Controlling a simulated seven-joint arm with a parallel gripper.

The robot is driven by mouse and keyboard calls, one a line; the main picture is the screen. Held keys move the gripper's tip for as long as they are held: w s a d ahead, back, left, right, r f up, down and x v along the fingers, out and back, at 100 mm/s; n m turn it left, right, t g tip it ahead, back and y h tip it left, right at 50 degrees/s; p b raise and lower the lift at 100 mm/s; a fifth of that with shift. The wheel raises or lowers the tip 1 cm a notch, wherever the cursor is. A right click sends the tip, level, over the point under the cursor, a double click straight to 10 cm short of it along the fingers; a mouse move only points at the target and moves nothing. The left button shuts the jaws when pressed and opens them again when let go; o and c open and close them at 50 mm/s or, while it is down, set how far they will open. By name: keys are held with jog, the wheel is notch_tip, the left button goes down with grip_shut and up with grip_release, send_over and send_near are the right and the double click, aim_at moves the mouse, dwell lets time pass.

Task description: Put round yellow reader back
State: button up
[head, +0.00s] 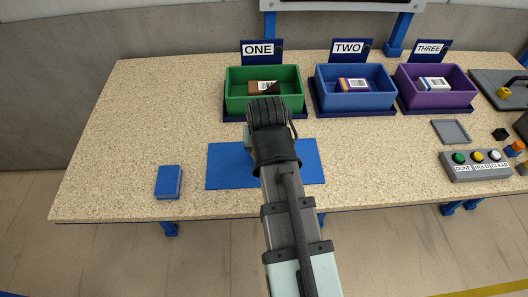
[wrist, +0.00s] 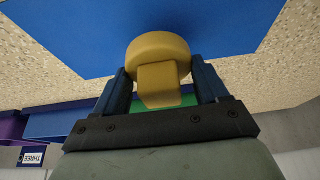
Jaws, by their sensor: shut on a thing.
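The round yellow reader (wrist: 158,52) has a disc-shaped head and a short block-like handle. My gripper (wrist: 163,80) is shut on it, with one blue finger on each side of the handle. In the wrist view the reader's head is in front of the blue mat (wrist: 90,30); I cannot tell its height above it. In the head view my wrist (head: 268,115) is above the back of the blue mat (head: 225,170) and hides the reader and most of the fingers.
Green bin ONE (head: 235,103), blue bin TWO (head: 328,104) and purple bin THREE (head: 409,103) each hold an item. A blue box (head: 169,182) lies left. At right are a grey tray (head: 451,131), a button box (head: 478,172) and a dark plate with a yellow part (head: 503,93).

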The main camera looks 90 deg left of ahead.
jog(key=shift+f, duration=1.9)
jog(key=shift+f, duration=0.2)
jog(key=o, duration=1.2)
jog(key=shift+r, duration=0.1)
jog(key=v, duration=1.3)
jog(key=shift+d+r, duration=0.2)
jog(key=shift+d, duration=0.1)
